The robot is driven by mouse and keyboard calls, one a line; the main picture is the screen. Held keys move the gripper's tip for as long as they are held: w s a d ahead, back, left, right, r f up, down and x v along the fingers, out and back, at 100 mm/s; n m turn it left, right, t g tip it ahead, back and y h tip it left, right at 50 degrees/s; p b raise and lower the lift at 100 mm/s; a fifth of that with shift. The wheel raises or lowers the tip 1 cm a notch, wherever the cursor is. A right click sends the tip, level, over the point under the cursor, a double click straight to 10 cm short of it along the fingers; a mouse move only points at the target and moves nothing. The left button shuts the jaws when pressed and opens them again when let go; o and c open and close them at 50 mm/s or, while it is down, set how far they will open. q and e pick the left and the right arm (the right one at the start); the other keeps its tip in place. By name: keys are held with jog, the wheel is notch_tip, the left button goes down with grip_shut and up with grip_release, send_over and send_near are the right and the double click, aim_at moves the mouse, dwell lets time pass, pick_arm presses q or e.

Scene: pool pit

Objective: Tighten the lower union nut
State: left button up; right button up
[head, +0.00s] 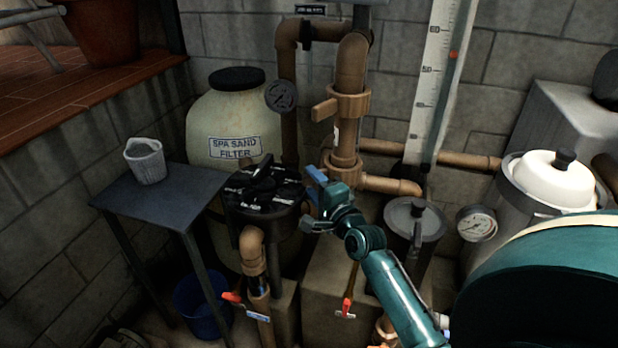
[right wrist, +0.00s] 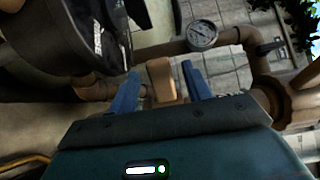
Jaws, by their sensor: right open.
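The lower union nut (head: 345,164) is a tan ring on the vertical brown pipe, below a valve with a tan handle (head: 324,110). My right gripper (head: 316,178) is just left of and below this nut in the head view, with its blue fingers raised. In the right wrist view the two fingers (right wrist: 160,72) are apart. A tan block (right wrist: 161,82) shows between them, with gaps on both sides; I cannot tell whether it is part of the nut. The gripper hides part of the area around the nut. My left gripper is not in view.
The black multiport valve (head: 262,205) stands close left of the gripper. A gauge (head: 281,97) is on the pipe behind. A grey strainer lid (head: 414,217) is at the right. A small table (head: 165,200) bears a grey basket (head: 146,162). Red-handled valves (head: 347,306) sit low in front.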

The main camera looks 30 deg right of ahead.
jog(key=shift+w+d, duration=0.1)
jog(key=shift+w, duration=1.25)
jog(key=shift+c, duration=0.2)
grip_shut()
